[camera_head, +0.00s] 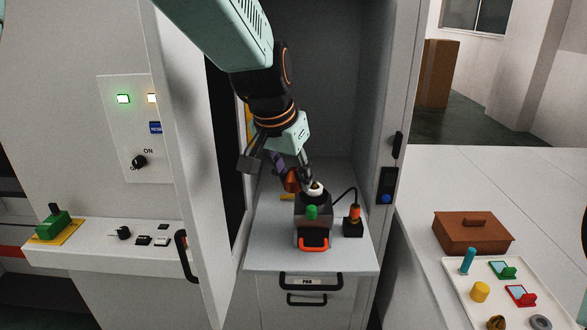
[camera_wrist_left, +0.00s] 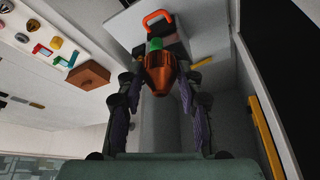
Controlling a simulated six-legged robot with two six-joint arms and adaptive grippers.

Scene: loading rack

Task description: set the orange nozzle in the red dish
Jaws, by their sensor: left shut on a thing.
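The orange nozzle (camera_head: 291,181) is a dark orange, tapered piece. My left gripper (camera_head: 282,176) is shut on it inside the open cabinet, just behind and above a black device. In the left wrist view the nozzle (camera_wrist_left: 160,75) sits between the two fingers of my left gripper (camera_wrist_left: 160,88). The fingers partly hide it in the head view. A small red piece with a pale flat middle, likely the red dish (camera_head: 521,296), lies on the white tray at the lower right, far from the gripper. My right gripper is not in view.
The black device (camera_head: 313,210) with a green knob and orange handle stands on the cabinet shelf (camera_head: 270,247). A corded black box (camera_head: 353,228) is beside it. Cabinet walls and an open door flank my arm. The white tray (camera_head: 462,289) holds several small items; a brown box (camera_head: 472,235) stands behind.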

